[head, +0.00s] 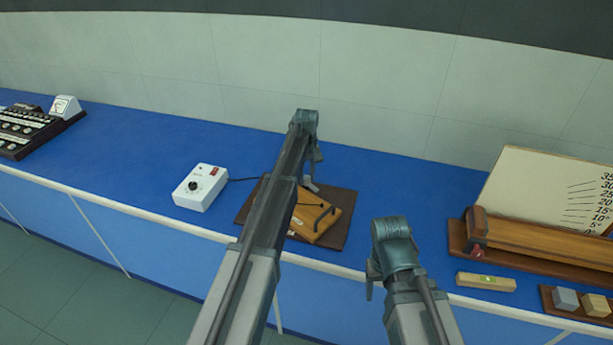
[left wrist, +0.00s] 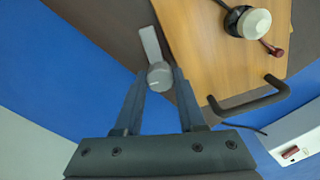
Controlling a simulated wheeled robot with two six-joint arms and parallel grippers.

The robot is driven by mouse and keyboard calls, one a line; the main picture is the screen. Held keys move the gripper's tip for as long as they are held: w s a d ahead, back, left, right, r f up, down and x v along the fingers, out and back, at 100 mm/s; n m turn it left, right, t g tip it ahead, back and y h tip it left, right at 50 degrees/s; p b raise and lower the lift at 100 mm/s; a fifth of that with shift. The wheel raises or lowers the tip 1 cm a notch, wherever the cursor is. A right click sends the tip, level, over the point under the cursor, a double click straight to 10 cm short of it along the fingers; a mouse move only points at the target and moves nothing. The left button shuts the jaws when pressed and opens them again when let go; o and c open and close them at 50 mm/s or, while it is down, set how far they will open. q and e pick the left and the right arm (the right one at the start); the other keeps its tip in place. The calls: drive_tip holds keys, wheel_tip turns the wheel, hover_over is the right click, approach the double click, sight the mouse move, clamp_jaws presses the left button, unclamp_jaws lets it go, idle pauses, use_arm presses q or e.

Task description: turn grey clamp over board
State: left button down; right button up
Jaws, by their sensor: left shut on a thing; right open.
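The grey clamp has a round knob (left wrist: 159,77) and a flat arm (left wrist: 149,42) in the left wrist view. The arm points along the edge of the wooden board (left wrist: 215,65) and lies over the dark base beside it, not over the board. My left gripper (left wrist: 158,88) is shut on the knob. In the head view my left gripper (head: 316,170) reaches down at the back of the board (head: 314,222), and my left arm hides part of the board. My right gripper (head: 373,280) is open and empty, in front of the bench edge.
The board lies on a dark brown base (head: 337,234) and carries a black handle (left wrist: 250,103) and a white-topped knob (left wrist: 254,22). A white control box (head: 201,188) stands left. A wooden instrument with a scale (head: 540,190) and a small level (head: 486,282) are right.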

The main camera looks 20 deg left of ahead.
sight(306, 177)
use_arm(q)
drive_tip(key=m, duration=0.6)
drive_tip(key=shift+m, duration=0.3)
drive_tip(key=m, duration=0.6)
idle(0.4)
drive_tip(key=c, duration=0.5)
unclamp_jaws()
wheel_tip(306, 177, up, 14)
drive_tip(key=p, duration=1.3)
drive_tip(key=shift+p, duration=0.4)
